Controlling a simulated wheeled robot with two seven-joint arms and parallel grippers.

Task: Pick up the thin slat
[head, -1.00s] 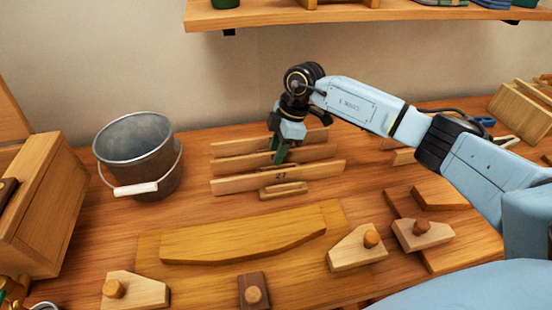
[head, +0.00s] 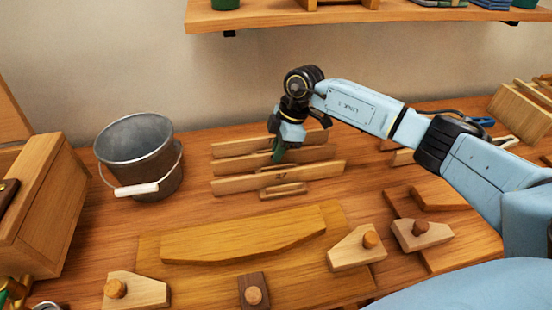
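Several wooden slats stand on edge, one behind another, in a small wooden rack (head: 283,191) on the bench. The front slat (head: 308,174) bears a dark "27". A middle slat (head: 234,165) and a back slat (head: 232,148) stand behind it. I cannot tell by sight which is the thin slat. My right gripper (head: 279,155) points down among the slats, behind the front one, near their middle. Its fingertips are partly hidden, so I cannot tell whether it is open or holds a slat. My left gripper is out of view.
A metal bucket (head: 138,150) stands left of the slats. A curved board (head: 243,236) lies on a flat wooden base in front, with knobbed wooden blocks (head: 357,250) around it. A wooden box (head: 45,205) is at left. A shelf (head: 370,17) hangs above.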

